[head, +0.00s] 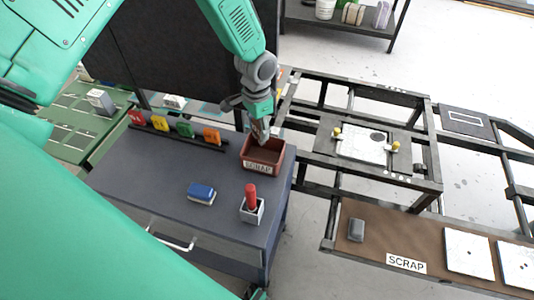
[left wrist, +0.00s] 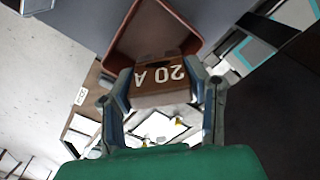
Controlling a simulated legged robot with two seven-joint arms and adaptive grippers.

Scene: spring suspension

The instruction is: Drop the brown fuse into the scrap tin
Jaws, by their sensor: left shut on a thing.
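The brown fuse (left wrist: 160,76), marked 20 A, sits between the two fingers of my left gripper (left wrist: 160,92) in the left wrist view. In the head view my left gripper (head: 260,132) points down over the scrap tin (head: 263,167), and the fuse is hard to make out there. The tin is an open reddish-brown box with a SCRAP label, at the right back of the dark bench. Its rim (left wrist: 193,36) shows beyond the fuse in the left wrist view. I cannot tell how high the fuse is over the tin's floor. My right gripper does not show.
A rack with red, yellow, green and orange fuses (head: 184,129) stands left of the tin. A blue block (head: 201,193) and a grey holder with a red cylinder (head: 251,204) are on the bench front. Another SCRAP label (head: 406,263) lies on the brown table at right.

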